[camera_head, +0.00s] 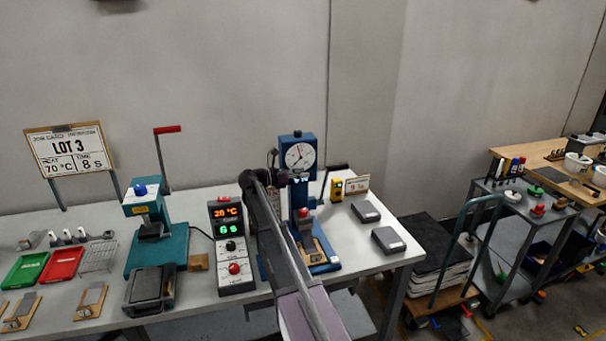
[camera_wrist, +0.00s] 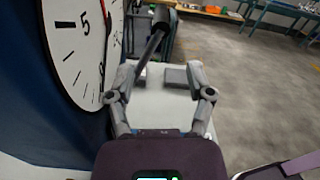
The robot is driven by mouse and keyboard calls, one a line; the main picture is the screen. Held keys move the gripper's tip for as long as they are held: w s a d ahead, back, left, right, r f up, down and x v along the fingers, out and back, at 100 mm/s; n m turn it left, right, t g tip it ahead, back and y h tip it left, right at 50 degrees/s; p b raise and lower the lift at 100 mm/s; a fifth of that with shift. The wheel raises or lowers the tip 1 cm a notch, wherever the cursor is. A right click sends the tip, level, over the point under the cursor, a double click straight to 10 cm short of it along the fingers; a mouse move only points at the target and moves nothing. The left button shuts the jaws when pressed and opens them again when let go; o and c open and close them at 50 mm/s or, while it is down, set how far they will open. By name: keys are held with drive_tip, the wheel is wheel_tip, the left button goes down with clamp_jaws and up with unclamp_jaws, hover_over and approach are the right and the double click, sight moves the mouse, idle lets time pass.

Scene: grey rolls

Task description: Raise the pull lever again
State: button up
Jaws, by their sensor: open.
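The pull lever is on the blue dial stand (camera_head: 297,147). Its black handle (camera_head: 338,167) sticks out to the right of the stand, tilted slightly up. In the wrist view the lever's dark rod and black grip (camera_wrist: 157,32) lie beyond my fingertips, toward the upper middle. My gripper (camera_wrist: 161,78) is open and empty, with the large white dial (camera_wrist: 80,45) close on its left. No contact with the lever shows.
Two grey blocks (camera_head: 388,240) lie on the white table right of the stand. A yellow meter (camera_head: 337,189) and a small sign (camera_head: 357,185) stand behind them. A controller box (camera_head: 231,247) and a teal press (camera_head: 155,240) with a red-handled lever stand left.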

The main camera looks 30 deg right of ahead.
drive_tip(key=shift+d, duration=0.1)
drive_tip(key=c, duration=0.6)
drive_tip(key=shift+s+d+f, duration=0.1)
drive_tip(key=shift+d+f, duration=0.05)
drive_tip(key=shift+f, duration=0.05)
clamp_jaws()
drive_tip(key=s+d+f+m+t+y+b, duration=0.2)
drive_tip(key=s+d+f+t+y+b, duration=0.45)
drive_tip(key=d+f+t, duration=0.65)
drive_tip(key=s+a+r+t+y+b, duration=0.1)
drive_tip(key=s+r+t+y+b, duration=0.1)
drive_tip(key=s+t, duration=0.4)
drive_tip(key=s+a+r+t+y+b, duration=0.2)
drive_tip(key=s+r+t+y+b, duration=0.1)
drive_tip(key=s+r+t, duration=0.3)
drive_tip(key=shift+s+a+y, duration=0.2)
drive_tip(key=shift+a+y, duration=0.05)
drive_tip(key=shift+y, duration=0.5)
